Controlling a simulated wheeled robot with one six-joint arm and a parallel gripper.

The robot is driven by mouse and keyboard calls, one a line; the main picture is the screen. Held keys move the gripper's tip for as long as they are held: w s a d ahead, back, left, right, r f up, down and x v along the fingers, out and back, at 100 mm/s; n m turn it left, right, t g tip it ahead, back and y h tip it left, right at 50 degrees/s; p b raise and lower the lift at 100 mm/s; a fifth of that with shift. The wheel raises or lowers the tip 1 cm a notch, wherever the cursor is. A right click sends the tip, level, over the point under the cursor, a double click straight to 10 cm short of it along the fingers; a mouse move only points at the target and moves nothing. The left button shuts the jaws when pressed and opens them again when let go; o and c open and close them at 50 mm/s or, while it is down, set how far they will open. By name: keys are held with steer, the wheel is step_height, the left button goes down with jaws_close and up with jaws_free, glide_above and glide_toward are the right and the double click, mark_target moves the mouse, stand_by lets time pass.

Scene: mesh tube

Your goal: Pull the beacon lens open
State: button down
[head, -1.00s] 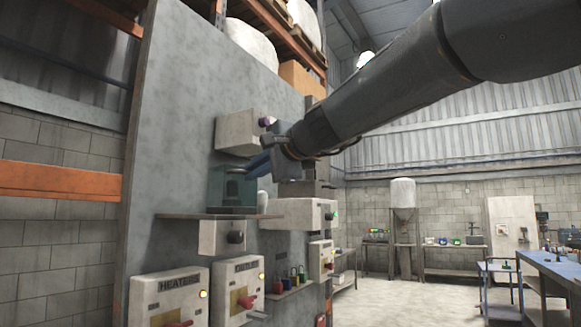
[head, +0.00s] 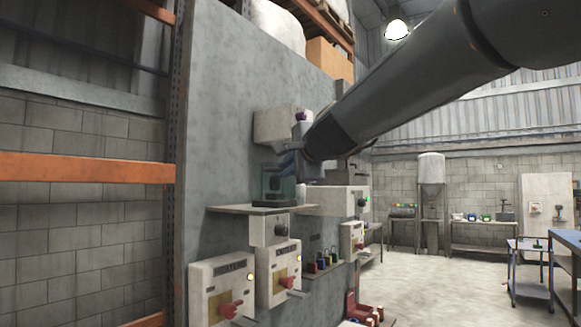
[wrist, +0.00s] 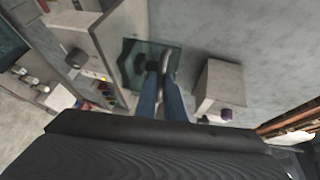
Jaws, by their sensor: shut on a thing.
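The beacon lens (head: 271,184) is a clear teal box above a small shelf on the grey panel. A dark base (head: 272,203) sits under it on the shelf. In the wrist view the lens (wrist: 131,72) is a teal sheet with a dark shape behind it. My gripper (head: 289,166) reaches in from the upper right. Its blue fingers (wrist: 160,78) are shut at the lens's edge, beside a grey curved piece. The fingers hide the exact point of contact. I cannot tell how far the lens stands open.
The shelf (head: 228,209) juts from the panel (head: 225,130). A pale box (head: 272,125) with a purple knob is above, close to my gripper. Switch boxes (head: 222,283) with red handles are below. An orange rack beam (head: 80,167) is at left.

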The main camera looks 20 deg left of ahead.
steer(key=c, duration=1.9)
jaws_free()
steer(key=shift+s+a, duration=0.1)
steer(key=shift+s, duration=0.05)
steer(key=shift+o, duration=0.2)
steer(key=b+v, duration=0.1)
steer(key=v, duration=0.6)
steer(key=shift+s+d, duration=0.2)
steer(key=shift+d, duration=0.2)
